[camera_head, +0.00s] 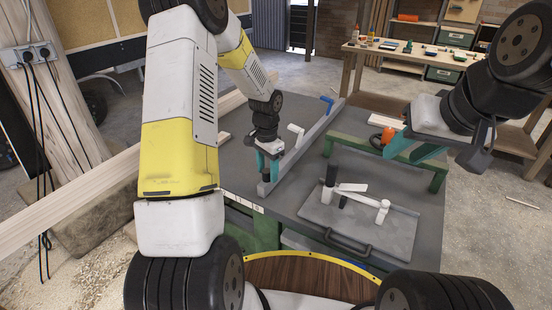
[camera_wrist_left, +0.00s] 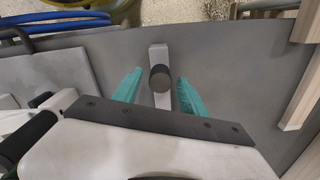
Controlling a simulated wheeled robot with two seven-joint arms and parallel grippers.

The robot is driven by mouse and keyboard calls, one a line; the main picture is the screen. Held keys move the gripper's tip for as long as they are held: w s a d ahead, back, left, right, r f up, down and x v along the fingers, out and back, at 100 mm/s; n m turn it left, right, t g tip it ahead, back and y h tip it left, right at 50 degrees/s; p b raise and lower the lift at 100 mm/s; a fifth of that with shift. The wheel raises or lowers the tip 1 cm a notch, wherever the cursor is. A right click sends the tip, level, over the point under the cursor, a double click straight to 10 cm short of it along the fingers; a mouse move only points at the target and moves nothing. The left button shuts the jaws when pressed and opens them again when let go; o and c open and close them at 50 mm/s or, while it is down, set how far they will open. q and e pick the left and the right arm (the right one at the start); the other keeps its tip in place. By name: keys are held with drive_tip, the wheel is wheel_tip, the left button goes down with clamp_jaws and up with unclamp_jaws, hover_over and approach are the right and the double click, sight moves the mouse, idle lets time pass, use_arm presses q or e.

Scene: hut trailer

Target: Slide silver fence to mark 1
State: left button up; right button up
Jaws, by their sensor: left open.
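The silver fence (camera_head: 310,136) is a long grey bar lying diagonally across the grey table. A white handle (camera_head: 296,129) and a blue handle (camera_head: 327,100) stand along it. My left gripper (camera_head: 269,163) is over its near end. In the left wrist view, the open teal fingers (camera_wrist_left: 158,92) stand on either side of a grey bar end (camera_wrist_left: 158,53) with a dark round knob (camera_wrist_left: 160,78). I cannot tell whether they touch it. A pale strip (camera_head: 243,203) runs along the table's front edge; no mark 1 is readable. My right gripper (camera_head: 410,150) is at the right, its opening unclear.
A grey plate (camera_head: 325,225) with a dark handle, a white arm and a black knob lies right of the fence. A green rail frame (camera_head: 345,145) and an orange item (camera_head: 380,138) are near my right gripper. Wooden boards (camera_head: 85,190) lie left of the table.

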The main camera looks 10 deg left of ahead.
use_arm(q)
drive_tip(key=shift+f, duration=0.2)
clamp_jaws()
idle(1.3)
